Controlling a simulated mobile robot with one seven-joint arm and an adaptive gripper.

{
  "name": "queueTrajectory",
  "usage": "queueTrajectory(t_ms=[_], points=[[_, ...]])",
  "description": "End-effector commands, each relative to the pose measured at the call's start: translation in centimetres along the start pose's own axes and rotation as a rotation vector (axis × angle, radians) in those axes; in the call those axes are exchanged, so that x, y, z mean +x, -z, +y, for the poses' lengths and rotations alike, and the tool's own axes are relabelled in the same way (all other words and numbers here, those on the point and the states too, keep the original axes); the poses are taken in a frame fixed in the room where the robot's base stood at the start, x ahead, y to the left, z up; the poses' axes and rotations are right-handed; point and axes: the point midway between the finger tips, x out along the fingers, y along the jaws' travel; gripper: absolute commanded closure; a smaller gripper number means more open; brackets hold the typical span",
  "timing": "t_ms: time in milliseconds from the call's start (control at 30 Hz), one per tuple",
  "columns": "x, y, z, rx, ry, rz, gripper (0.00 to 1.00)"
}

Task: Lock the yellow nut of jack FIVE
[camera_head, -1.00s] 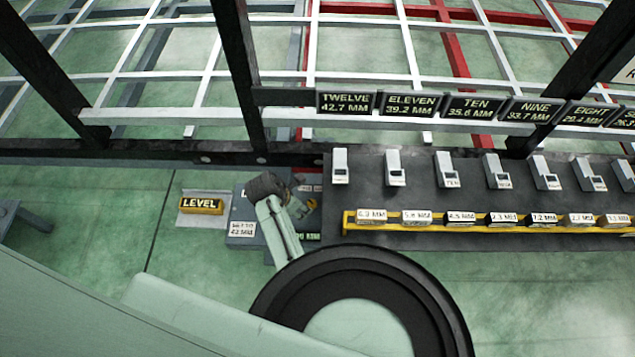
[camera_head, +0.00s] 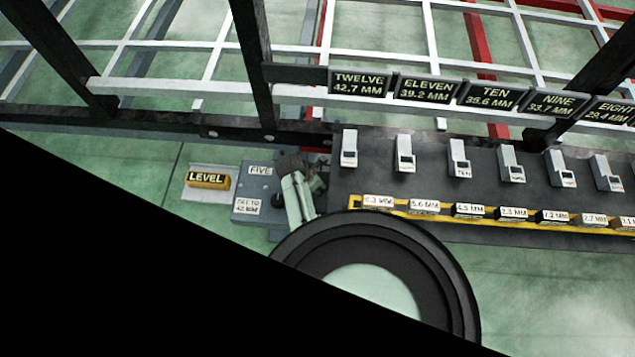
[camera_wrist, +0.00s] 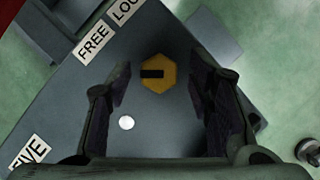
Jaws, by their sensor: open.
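The yellow nut (camera_wrist: 158,73) is a hexagon with a dark bar across it, on the grey plate of jack FIVE (camera_wrist: 68,120) in the wrist view. The FREE label (camera_wrist: 94,41) and a partly cut-off LOCK label (camera_wrist: 126,9) lie up-left of it. My gripper (camera_wrist: 160,90) is open, with one finger on each side of the nut in the picture; I cannot tell whether they touch it. In the head view my gripper (camera_head: 294,163) covers the right part of the jack, hiding the nut. The FIVE label (camera_head: 261,170) shows beside it.
A yellow LEVEL block (camera_head: 207,180) sits left of the jack, and a SET TO label (camera_head: 247,207) is on the plate. A dark panel with several grey devices and a yellow rail (camera_head: 354,202) lies right. Dark chassis beams (camera_head: 254,70) stand behind.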

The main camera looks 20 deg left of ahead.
Motion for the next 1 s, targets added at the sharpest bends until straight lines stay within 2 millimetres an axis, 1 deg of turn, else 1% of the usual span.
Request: queueTrajectory(t_ms=[267, 300, 1000], points=[[0.19, -0.01, 0.05, 0.000, -0.001, 0.000, 0.53], [0.19, -0.01, 0.05, 0.000, -0.001, 0.000, 0.54], [0.17, -0.01, 0.03, 0.000, -0.001, 0.000, 1.00]])
